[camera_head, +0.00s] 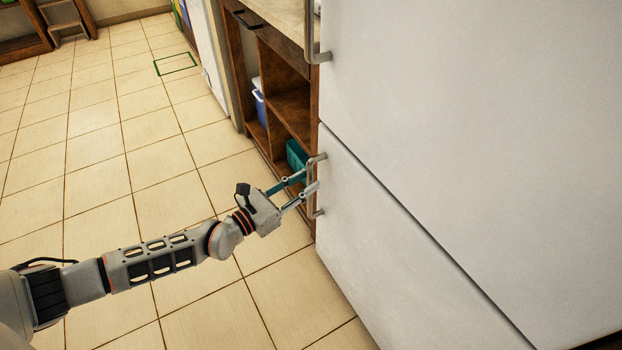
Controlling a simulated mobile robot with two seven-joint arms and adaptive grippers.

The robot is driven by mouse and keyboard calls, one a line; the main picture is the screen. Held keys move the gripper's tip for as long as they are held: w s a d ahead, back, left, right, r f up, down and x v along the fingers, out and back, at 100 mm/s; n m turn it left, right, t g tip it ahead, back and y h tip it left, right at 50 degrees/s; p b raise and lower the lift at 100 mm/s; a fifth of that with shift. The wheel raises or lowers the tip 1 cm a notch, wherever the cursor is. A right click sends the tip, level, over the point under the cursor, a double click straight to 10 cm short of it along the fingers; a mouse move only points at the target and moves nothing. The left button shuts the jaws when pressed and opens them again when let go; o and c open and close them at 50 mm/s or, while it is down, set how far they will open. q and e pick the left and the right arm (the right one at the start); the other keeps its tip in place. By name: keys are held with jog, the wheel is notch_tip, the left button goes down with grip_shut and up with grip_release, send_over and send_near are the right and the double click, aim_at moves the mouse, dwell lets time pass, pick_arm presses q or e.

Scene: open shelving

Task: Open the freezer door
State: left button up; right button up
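The white fridge-freezer fills the right of the head view, with a large upper door (480,110) and a lower door (385,255) split by a dark slanting seam. Both doors look shut. The lower door has a grey metal bar handle (311,200) at its left edge. My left gripper (309,180) reaches this handle from the left. Its two fingers are visibly apart, with the tips at the bar's upper half. I cannot tell whether they touch the bar. My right gripper is not in view.
Another bar handle (312,40) is on the upper door. A brown wooden open shelf unit (292,108) stands beside the fridge, holding a teal crate (296,155) and a blue-and-white container (259,106). The tiled floor (130,130) to the left is clear.

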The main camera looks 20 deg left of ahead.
pick_arm(q)
jog(key=shift+x, duration=1.1)
grip_shut()
